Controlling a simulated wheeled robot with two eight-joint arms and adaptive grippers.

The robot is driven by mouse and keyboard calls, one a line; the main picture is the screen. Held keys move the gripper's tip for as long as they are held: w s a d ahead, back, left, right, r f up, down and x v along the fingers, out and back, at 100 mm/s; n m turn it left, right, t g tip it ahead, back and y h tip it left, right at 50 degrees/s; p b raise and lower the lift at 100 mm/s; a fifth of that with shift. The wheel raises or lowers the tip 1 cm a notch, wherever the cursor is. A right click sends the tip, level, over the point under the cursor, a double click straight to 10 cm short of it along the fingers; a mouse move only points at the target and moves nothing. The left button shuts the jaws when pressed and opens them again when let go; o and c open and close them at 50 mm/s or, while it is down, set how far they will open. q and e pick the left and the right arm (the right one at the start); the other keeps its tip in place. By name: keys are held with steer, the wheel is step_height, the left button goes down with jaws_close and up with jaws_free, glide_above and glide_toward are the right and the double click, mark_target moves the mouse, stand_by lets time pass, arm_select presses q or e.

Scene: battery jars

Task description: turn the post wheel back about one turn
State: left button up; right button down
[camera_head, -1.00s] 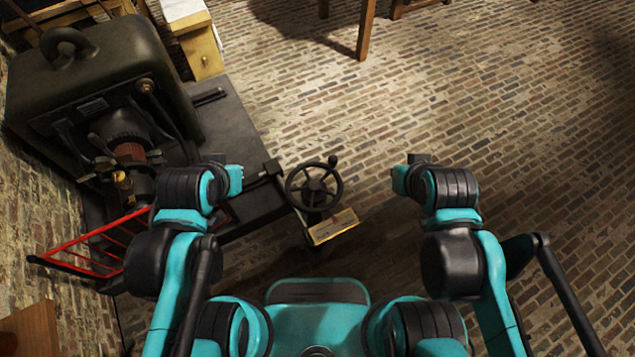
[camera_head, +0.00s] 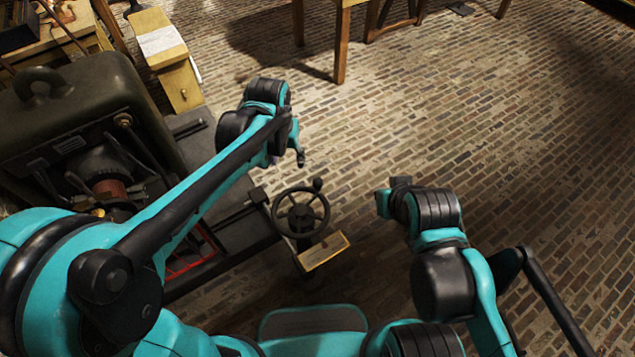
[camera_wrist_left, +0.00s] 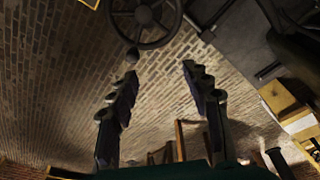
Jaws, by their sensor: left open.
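The post wheel is a dark spoked handwheel (camera_head: 301,212) with a knob (camera_head: 318,184) on its rim, at the end of the machine's bed. In the left wrist view the wheel (camera_wrist_left: 145,12) is cut by the top edge, and its knob (camera_wrist_left: 132,55) hangs below the rim. My left gripper (camera_head: 299,155) is beyond the wheel in the head view, apart from it. In the left wrist view its two fingers (camera_wrist_left: 158,88) are spread with nothing between them. My right arm's end (camera_head: 385,202) is right of the wheel; its fingers cannot be made out.
The dark machine (camera_head: 85,125) stands at the left, partly behind my left arm. A yellow wooden cabinet (camera_head: 178,88) and a wooden table leg (camera_head: 341,48) are farther back. Brick floor to the right is open.

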arm_select(q)
steer(key=m+g, duration=0.1)
steer(key=g, duration=0.1)
glide_above(318, 180)
steer(key=shift+y, duration=0.3)
step_height(318, 180, down, 9)
steer(key=shift+f+b, duration=0.1)
steer(key=shift+b, duration=0.2)
step_height(318, 180, down, 8)
steer(key=b, duration=0.3)
steer(key=shift+c, duration=0.3)
jaws_close()
